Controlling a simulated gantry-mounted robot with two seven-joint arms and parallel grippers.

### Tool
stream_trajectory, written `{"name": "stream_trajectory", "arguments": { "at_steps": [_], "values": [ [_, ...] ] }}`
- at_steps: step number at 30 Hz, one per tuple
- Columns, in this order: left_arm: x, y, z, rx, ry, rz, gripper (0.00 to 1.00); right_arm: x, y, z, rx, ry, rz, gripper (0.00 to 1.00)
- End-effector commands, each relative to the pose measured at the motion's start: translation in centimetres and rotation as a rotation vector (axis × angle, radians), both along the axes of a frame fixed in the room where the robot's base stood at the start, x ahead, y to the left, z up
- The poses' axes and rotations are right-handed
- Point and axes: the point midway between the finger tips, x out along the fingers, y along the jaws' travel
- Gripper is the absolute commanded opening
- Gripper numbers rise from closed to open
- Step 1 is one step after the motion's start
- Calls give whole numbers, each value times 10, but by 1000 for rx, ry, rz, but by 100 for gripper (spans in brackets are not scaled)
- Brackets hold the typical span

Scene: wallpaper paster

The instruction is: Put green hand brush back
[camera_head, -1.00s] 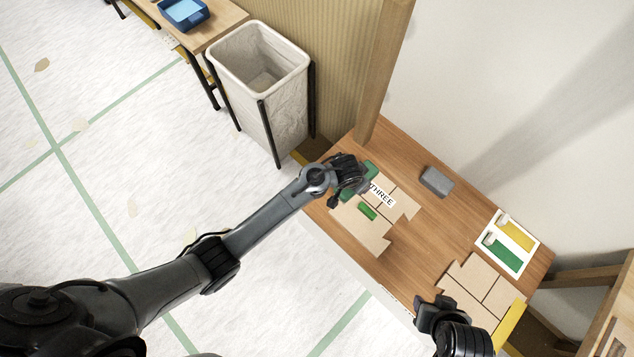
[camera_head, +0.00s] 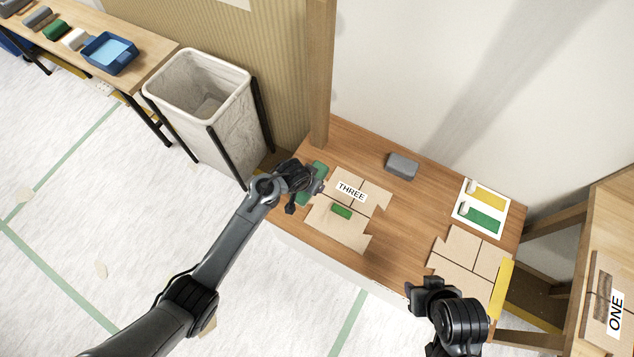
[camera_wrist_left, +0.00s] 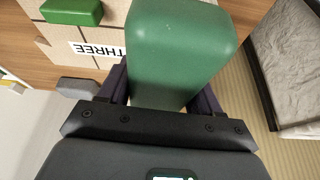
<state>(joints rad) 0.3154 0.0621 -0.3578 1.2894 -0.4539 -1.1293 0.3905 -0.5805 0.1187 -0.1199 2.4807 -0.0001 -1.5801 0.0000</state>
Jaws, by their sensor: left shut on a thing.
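The green hand brush (camera_head: 318,171) is at the left end of the wooden table, beside the cardboard marked THREE. My left gripper (camera_head: 306,181) is shut on it. In the left wrist view the green brush (camera_wrist_left: 182,48) fills the space between the two dark fingers. I cannot tell whether it touches the table. My right gripper (camera_head: 426,294) is over the front edge of the table, near the right cardboard, and shows nothing held; its finger gap is unclear.
A small green block (camera_head: 342,211) lies on the THREE cardboard (camera_head: 338,228). A grey block (camera_head: 402,166) and a yellow-green card (camera_head: 496,199) lie behind. A white bin (camera_head: 224,121) stands left of the table. A side bench (camera_head: 158,54) holds a blue tray (camera_head: 109,52).

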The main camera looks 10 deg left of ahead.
Motion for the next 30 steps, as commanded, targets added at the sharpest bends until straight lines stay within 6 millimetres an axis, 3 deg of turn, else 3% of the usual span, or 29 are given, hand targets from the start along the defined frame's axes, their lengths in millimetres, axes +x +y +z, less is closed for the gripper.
{"name": "stream_trajectory", "arguments": {
  "at_steps": [3, 12, 19, 30],
  "values": [
    [3, 26, -18, 2, 1, 3, 32, 0, -1, -8, -4, 0, 3, 43],
    [10, 78, -49, 0, -1, 2, 32, 0, -1, -21, -7, 0, 4, 43],
    [9, 75, -75, -1, -1, -1, 32, 0, 0, -27, -2, 1, 2, 43],
    [9, 75, -81, 0, -2, -1, 32, 0, 1, -28, 2, 0, -1, 43]
  ]
}}
